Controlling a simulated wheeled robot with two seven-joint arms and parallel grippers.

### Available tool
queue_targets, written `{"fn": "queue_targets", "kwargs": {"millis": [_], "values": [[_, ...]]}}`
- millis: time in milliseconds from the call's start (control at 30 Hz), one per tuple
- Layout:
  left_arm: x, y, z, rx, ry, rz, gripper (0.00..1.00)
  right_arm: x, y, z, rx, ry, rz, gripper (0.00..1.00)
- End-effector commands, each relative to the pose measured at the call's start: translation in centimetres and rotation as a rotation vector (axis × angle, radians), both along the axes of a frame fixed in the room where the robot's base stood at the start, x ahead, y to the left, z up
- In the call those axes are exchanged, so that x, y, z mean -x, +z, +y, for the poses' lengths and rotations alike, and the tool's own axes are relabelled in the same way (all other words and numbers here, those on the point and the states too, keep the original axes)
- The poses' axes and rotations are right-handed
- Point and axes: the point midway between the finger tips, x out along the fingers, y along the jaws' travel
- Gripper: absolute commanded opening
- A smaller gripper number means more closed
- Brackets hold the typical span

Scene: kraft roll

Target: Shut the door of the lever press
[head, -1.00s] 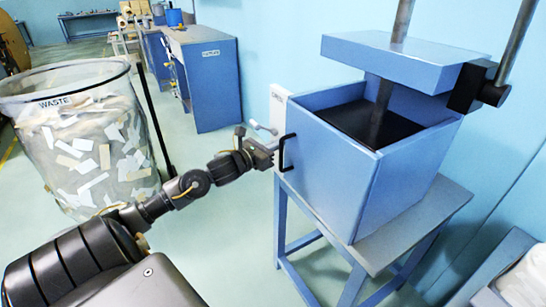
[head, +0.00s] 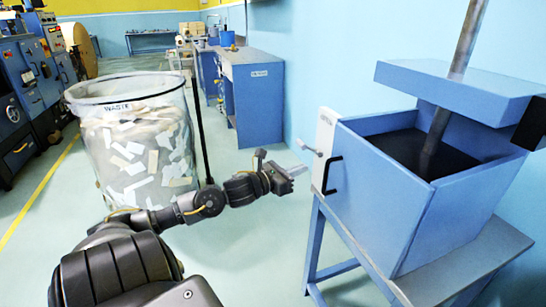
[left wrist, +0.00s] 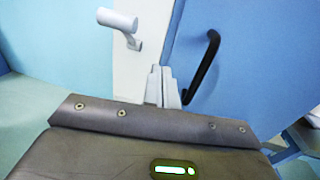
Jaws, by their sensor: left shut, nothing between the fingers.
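The door has a black bar handle (head: 331,175), also in the left wrist view (left wrist: 204,68). Beside it is a white plate (head: 323,150) with a pale latch lever (head: 306,148), which shows as a knob in the wrist view (left wrist: 118,20). My left gripper (head: 293,171) is shut and empty, left of the handle and just below the lever. My right gripper is out of view.
A clear waste bin (head: 140,140) full of paper scraps stands behind my left arm. The floor between bin and press is clear.

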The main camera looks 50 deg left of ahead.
Motion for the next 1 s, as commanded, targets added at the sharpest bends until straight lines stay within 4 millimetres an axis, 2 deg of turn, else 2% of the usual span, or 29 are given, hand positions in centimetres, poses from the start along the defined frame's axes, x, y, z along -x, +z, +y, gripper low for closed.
{"fn": "queue_targets", "kwargs": {"millis": [200, 433, 633, 1000], "values": [[3.2, -0.3, 1.1, 0.001, -0.001, 0.005, 0.00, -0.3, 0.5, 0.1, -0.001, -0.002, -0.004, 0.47], [5.5, -0.2, 1.8, 0.002, -0.003, 0.003, 0.00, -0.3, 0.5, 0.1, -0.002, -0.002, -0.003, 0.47], [6.3, -0.2, 2.1, 0.002, -0.003, 0.003, 0.00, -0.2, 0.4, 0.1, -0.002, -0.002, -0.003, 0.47], [6.3, -0.2, 2.2, 0.002, -0.003, 0.002, 0.00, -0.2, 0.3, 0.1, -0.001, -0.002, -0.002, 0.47]]}}
